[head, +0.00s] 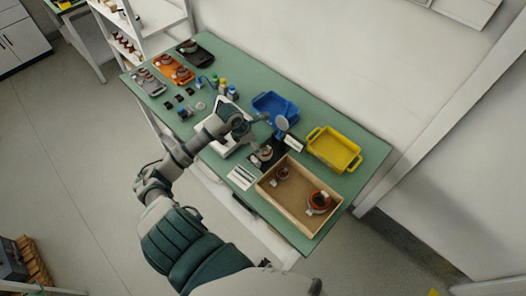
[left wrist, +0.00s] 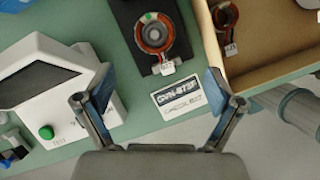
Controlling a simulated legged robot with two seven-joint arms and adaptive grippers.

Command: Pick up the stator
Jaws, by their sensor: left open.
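A stator with a copper-coloured ring and dark centre (left wrist: 153,36) sits on a black plate (left wrist: 133,14) in the left wrist view, with a white tag at its lower edge. In the head view this stator (head: 265,153) is small, on the black plate left of the wooden box. My left gripper (left wrist: 158,76) is open and empty, its two fingers spread below the stator in the wrist picture and apart from it. In the head view my left gripper (head: 262,124) is above the table near the plate; its fingers are hard to make out. My right gripper is not in view.
A wooden box (head: 264,193) holds two more ring parts. A white device (left wrist: 28,62) with a green button stands left of the plate. A printed card (left wrist: 190,97) lies in front. Blue (head: 262,101) and yellow (head: 318,149) bins stand behind. Trays and bottles fill the far-left table.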

